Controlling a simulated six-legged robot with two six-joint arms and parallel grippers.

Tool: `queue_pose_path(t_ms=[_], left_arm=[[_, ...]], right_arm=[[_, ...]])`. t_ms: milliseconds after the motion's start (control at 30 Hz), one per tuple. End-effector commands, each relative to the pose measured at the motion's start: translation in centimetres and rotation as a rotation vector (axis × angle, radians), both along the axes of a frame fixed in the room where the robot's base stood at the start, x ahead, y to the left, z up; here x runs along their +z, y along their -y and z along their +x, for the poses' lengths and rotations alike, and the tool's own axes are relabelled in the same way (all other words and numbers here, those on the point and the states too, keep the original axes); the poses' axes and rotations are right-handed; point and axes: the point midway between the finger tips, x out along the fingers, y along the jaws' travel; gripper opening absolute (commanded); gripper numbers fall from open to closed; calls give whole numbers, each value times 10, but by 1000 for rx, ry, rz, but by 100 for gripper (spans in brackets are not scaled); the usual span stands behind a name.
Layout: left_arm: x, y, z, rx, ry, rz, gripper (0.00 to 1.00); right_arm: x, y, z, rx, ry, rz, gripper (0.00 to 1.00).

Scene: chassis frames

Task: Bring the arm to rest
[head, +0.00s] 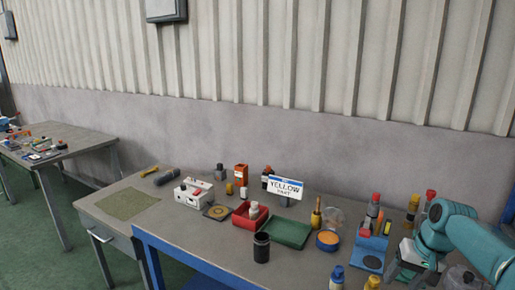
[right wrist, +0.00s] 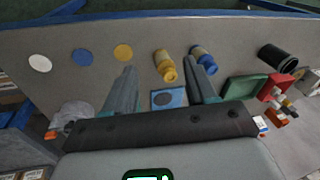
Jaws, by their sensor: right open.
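My right arm comes in from the right in the head view, and its gripper (head: 402,268) is low over the right end of the workbench (head: 180,230). In the right wrist view the two fingers of the right gripper (right wrist: 166,84) are apart. Nothing is held between them. A blue pad with a dark disc (right wrist: 168,99) shows below, in the gap between the fingers. A yellow bottle (right wrist: 165,65) and a blue bottle (right wrist: 204,59) stand just beyond the fingertips. My left gripper is in neither view.
A green tray (head: 287,233), a red bin (head: 240,220), a black cup (head: 261,247) and a YELLOW sign (head: 285,187) stand mid-bench. White (right wrist: 39,63), blue (right wrist: 83,57) and yellow (right wrist: 123,52) discs lie on a clearer stretch. A green mat (head: 127,203) lies at the bench's left end.

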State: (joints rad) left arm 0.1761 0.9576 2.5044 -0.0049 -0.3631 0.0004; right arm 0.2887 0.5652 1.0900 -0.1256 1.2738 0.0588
Motion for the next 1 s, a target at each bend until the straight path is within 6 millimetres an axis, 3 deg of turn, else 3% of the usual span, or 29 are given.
queue_pose_path(t_ms=[267, 533, 767, 1000], left_arm=[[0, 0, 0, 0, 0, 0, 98], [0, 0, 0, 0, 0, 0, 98], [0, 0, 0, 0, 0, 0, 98], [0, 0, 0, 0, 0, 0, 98]], right_arm=[[-73, -40, 4, 51, -10, 30, 56], [-178, -108, -23, 110, -21, 76, 56], [-253, -168, -77, 148, -35, 113, 56], [-305, -222, -163, 175, -60, 145, 56]])
